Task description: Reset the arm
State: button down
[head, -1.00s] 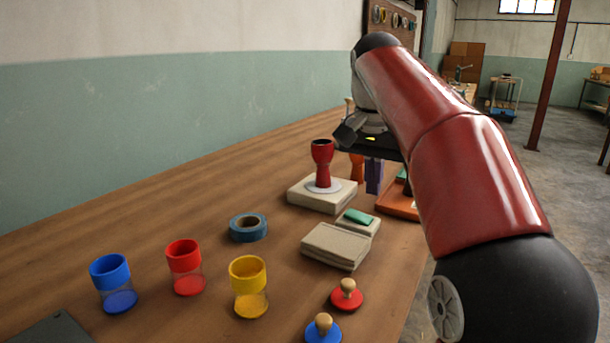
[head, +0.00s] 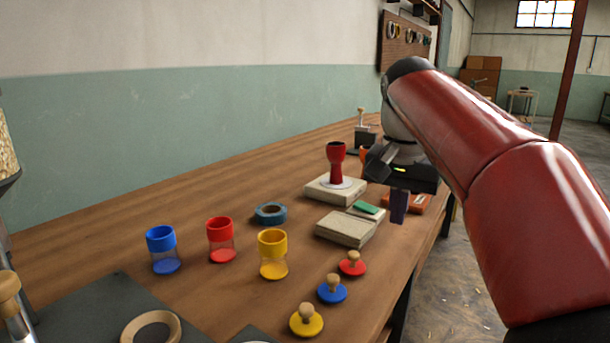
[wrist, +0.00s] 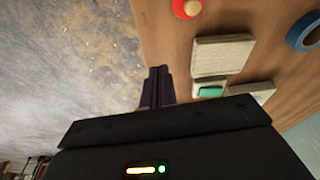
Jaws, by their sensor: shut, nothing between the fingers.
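My gripper (head: 398,207) is shut and empty, its dark purple fingers pointing down at the table's right edge. In the wrist view the fingers (wrist: 157,88) are pressed together, with floor to their left and tabletop to their right. A dark red goblet drum (head: 336,163) stands upright on a pale block (head: 316,192) left of my gripper. An orange thing (head: 364,154) behind it is mostly hidden by my gripper. My red arm reaches in from the right.
Blue (head: 162,250), red (head: 220,240) and yellow (head: 273,254) cups stand on the wooden table (head: 180,205). Knobbed red (head: 352,265), blue (head: 332,292) and yellow (head: 306,322) lids lie near the front edge. A blue tape roll (head: 270,213) and a grey block (head: 345,229) lie behind. Floor is open at right.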

jog(key=s+f+n+t, duration=0.3)
jog(key=s+f+n, duration=0.2)
jog(key=s+f, duration=1.4)
jog(key=shift+s+n+t+y, duration=0.3)
jog(key=shift+s+y, duration=0.1)
jog(key=shift+s, duration=0.2)
